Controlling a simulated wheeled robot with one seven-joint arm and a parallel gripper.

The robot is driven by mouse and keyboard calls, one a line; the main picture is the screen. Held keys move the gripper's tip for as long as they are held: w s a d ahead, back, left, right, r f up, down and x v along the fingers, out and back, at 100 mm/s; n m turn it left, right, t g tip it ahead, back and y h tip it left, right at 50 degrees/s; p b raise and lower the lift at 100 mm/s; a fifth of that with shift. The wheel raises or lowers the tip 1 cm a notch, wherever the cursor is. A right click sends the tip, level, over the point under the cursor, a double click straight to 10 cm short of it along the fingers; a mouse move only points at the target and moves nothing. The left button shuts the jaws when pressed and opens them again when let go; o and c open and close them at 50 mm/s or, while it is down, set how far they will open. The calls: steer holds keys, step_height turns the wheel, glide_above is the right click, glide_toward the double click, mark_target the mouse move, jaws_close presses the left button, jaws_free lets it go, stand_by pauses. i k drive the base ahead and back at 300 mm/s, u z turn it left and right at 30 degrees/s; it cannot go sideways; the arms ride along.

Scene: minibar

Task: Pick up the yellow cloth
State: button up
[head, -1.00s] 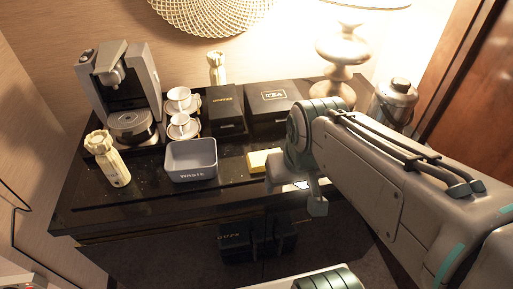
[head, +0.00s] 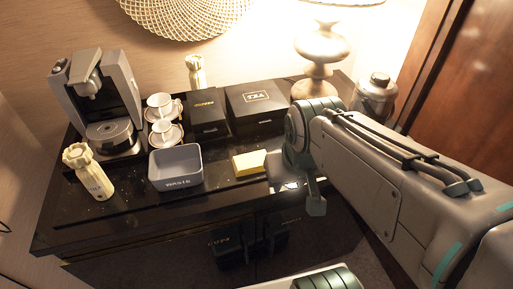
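The yellow cloth (head: 249,163) lies on the black counter as a small folded block, right of the grey waste bin and in front of the black tea box. My gripper (head: 314,203) hangs at the end of my arm to the right of the cloth, near the counter's front edge, apart from the cloth. Only part of it shows, and its fingers are too small and partly hidden to read.
A grey waste bin (head: 175,168) stands left of the cloth. Black boxes (head: 256,107) and (head: 208,113) stand behind it. Cups (head: 165,133), a coffee machine (head: 103,100) and a cream bottle (head: 89,172) are at left. A lamp (head: 322,60) and ice bucket (head: 374,97) are at back right.

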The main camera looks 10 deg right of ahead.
mark_target(249, 162)
steer(key=z, duration=2.1)
steer(key=k, duration=0.85)
steer(key=u, duration=1.15)
steer(key=i, duration=0.5)
steer(key=z, duration=0.05)
